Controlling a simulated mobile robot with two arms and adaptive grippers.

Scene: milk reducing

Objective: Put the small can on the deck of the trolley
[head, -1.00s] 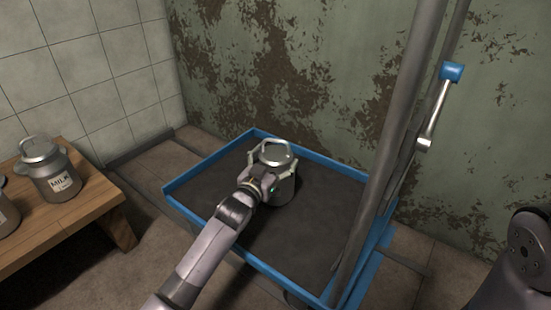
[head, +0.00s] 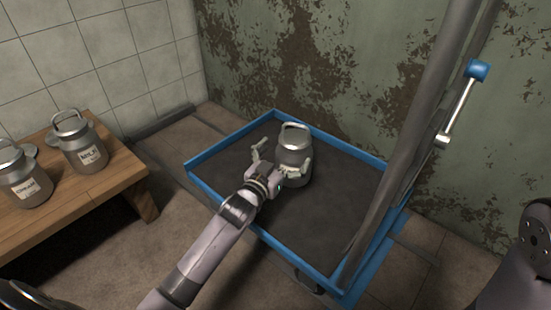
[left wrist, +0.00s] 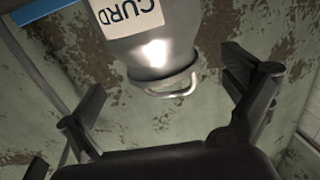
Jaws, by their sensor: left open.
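The small can (head: 294,148) is grey metal with a lid and a loop handle. It stands upright on the dark deck (head: 228,168) of the blue-rimmed trolley, towards the back. In the left wrist view the can (left wrist: 155,42) shows upside down with a CURD label. My left gripper (head: 279,164) is open at the can's near side. Its left finger is clear of the can; its right finger overlaps the can's lower side, and I cannot tell if it touches. The fingers also show spread in the left wrist view (left wrist: 168,92). My right gripper is out of view.
A wooden bench (head: 100,193) at the left bears a can (head: 84,146) and another can (head: 24,178). The trolley's grey upright post (head: 408,150) stands to the right of the can. A peeling green wall (head: 380,60) is behind. Bare deck surrounds the can.

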